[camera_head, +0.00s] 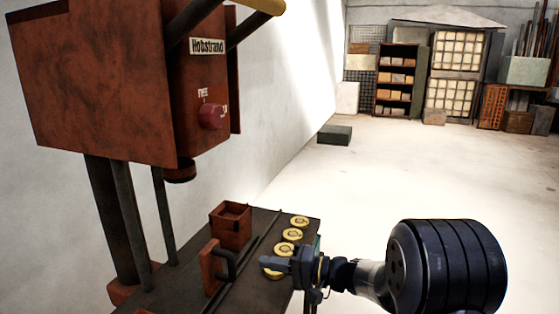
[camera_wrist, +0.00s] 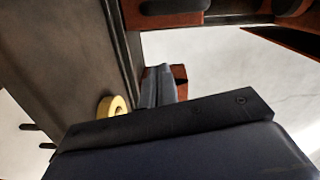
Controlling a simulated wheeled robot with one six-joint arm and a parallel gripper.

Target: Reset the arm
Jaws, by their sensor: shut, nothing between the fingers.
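My arm reaches in from the lower right in the head view. My gripper (camera_head: 268,261) points left over the right edge of the dark machine table (camera_head: 262,222), close to the yellow discs (camera_head: 292,234) there. In the wrist view my gripper (camera_wrist: 158,88) shows its fingers together, with nothing held. A yellow ring (camera_wrist: 113,106) lies on the table just left of the fingers. In the head view my gripper partly covers the nearest yellow disc; I cannot tell whether they touch.
A rusty red machine labelled Hobstrand (camera_head: 115,85), with a red knob (camera_head: 212,116), overhangs the table. A small open red box (camera_head: 230,225) and a red block with a dark handle (camera_head: 209,266) stand on the table.

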